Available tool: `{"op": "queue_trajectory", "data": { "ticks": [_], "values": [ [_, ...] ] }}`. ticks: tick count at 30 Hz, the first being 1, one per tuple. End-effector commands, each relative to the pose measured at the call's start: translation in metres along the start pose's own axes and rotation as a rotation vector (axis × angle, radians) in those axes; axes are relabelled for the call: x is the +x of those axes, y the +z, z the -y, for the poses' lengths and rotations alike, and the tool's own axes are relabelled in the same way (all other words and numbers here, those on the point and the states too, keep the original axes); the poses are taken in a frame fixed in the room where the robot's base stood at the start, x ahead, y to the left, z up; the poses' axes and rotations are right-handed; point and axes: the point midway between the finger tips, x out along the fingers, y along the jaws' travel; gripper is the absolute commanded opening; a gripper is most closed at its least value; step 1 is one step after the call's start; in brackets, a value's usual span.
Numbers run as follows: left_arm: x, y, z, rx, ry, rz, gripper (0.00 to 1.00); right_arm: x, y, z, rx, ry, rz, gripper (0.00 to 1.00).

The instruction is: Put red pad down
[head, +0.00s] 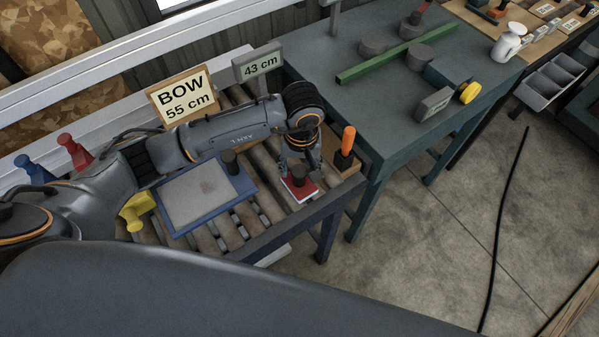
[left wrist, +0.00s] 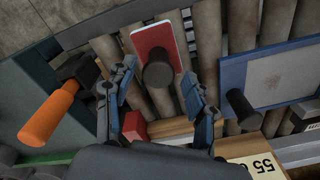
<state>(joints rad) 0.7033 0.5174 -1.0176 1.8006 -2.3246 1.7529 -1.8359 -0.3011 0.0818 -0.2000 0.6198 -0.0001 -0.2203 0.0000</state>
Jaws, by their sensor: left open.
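The red pad (head: 301,194) with a pale edge and a dark round knob lies on the slatted bench, near its right end. In the left wrist view the red pad (left wrist: 153,35) is at the top centre, its knob (left wrist: 158,74) pointing towards the camera. My left gripper (head: 300,172) is directly over the pad. In the left wrist view the fingers of my left gripper (left wrist: 159,76) are spread, one on each side of the knob, with gaps visible. The fingertips partly hide the knob in the head view. My right gripper is not in view.
A blue-framed board (head: 205,192) with a dark knob lies left of the pad. An orange-handled tool (head: 347,142) stands in a wooden block close at right. A yellow item (head: 137,210) lies at the bench's left. A BOW 55 cm sign (head: 183,95) stands behind.

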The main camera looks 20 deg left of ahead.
Motion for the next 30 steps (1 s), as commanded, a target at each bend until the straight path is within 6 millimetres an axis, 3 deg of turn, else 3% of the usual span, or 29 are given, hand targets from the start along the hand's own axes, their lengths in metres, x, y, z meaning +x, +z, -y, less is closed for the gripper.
{"op": "queue_trajectory", "data": {
  "ticks": [6,13,18,30],
  "values": [
    [-0.046,-0.002,0.0,0.002,0.002,-0.009,0.55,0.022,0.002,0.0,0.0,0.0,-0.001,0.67],
    [-0.083,-0.001,-0.001,0.0,0.002,-0.003,0.55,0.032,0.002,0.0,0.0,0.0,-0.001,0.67],
    [-0.092,0.0,0.0,0.0,0.0,-0.001,0.55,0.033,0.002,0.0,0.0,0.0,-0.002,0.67],
    [-0.093,0.0,0.0,0.0,0.0,0.0,0.55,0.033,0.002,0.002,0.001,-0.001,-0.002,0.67]
  ]
}}
